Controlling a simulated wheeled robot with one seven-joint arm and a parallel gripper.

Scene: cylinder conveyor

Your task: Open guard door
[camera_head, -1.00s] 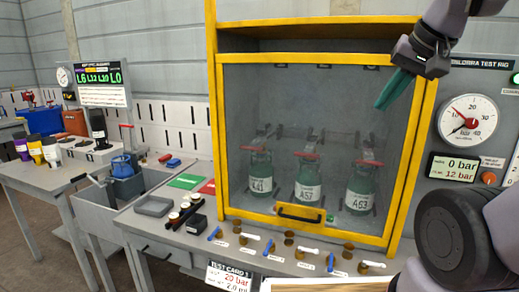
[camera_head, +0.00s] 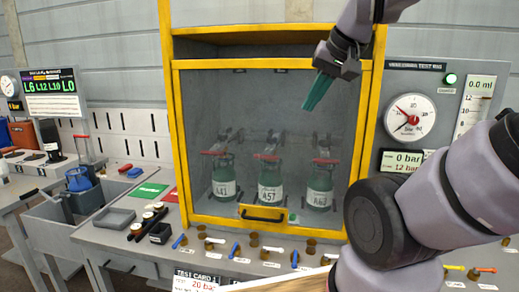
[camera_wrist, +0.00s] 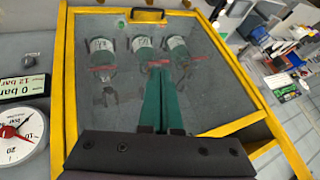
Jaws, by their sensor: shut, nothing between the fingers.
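The guard door (camera_head: 180,130) is a clear panel in a yellow frame on the front of a yellow cabinet, and it looks shut. Its black handle (camera_head: 262,217) sits on a yellow plate at the bottom middle of the frame. The handle also shows at the top of the wrist view (camera_wrist: 147,14). Behind the panel stand three green cylinders (camera_head: 269,188) with white labels and red tops. My gripper (camera_head: 311,106) has green fingers pressed together, empty, in front of the upper right of the panel, well above the handle. I cannot tell whether it touches the panel.
Several small valves with blue and white levers (camera_head: 254,239) line the bench below the door. A pressure gauge (camera_head: 408,118) and a readout (camera_head: 403,161) are on the right panel. A grey tray (camera_head: 108,218) and a dark box (camera_head: 160,233) lie on the bench at left.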

